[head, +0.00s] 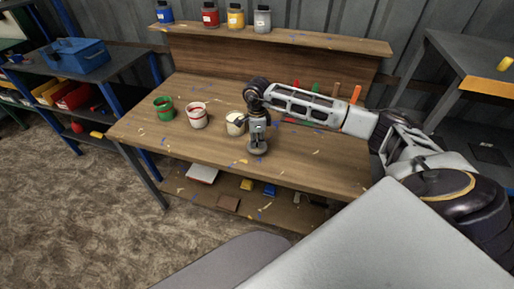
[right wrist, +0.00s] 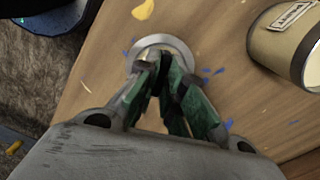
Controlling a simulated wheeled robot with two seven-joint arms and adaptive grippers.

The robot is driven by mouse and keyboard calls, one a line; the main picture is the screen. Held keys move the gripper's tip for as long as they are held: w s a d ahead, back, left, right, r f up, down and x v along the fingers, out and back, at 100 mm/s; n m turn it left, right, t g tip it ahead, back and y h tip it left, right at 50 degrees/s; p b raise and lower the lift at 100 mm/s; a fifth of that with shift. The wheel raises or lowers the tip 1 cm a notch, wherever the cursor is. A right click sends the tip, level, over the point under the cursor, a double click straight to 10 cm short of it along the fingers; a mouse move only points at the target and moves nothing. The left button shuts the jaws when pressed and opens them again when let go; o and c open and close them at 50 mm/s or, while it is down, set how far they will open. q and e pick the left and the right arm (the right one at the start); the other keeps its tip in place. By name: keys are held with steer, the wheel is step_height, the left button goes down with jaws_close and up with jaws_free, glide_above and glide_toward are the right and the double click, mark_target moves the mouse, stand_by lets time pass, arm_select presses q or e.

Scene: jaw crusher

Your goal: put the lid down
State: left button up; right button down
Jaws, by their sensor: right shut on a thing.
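My right gripper (head: 258,143) points down over the workbench (head: 215,162), just in front of the cream paint can (head: 235,124). It is shut on the round metal lid (right wrist: 183,43), whose pale rim shows beyond the fingertips (right wrist: 165,82) in the right wrist view. The lid is at or close above the bench top; I cannot tell if it touches. The fingers hide much of it. The cream can, with a label, also shows in the right wrist view (right wrist: 282,47), to the right of the lid and apart from it. My left gripper is not in view.
A green can (head: 164,108) and a white can with red paint (head: 197,115) stand left of the cream one. Paint bottles (head: 210,15) line the upper shelf (head: 290,37). The front left of the bench is clear apart from paint flecks. A side shelf (head: 85,75) stands left.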

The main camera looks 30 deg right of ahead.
steer(key=shift+f, duration=1.85)
steer(key=shift+f, duration=0.15)
steer(key=c, duration=1.5)
jaws_free()
step_height(320, 180, up, 12)
steer(key=shift+r, duration=0.15)
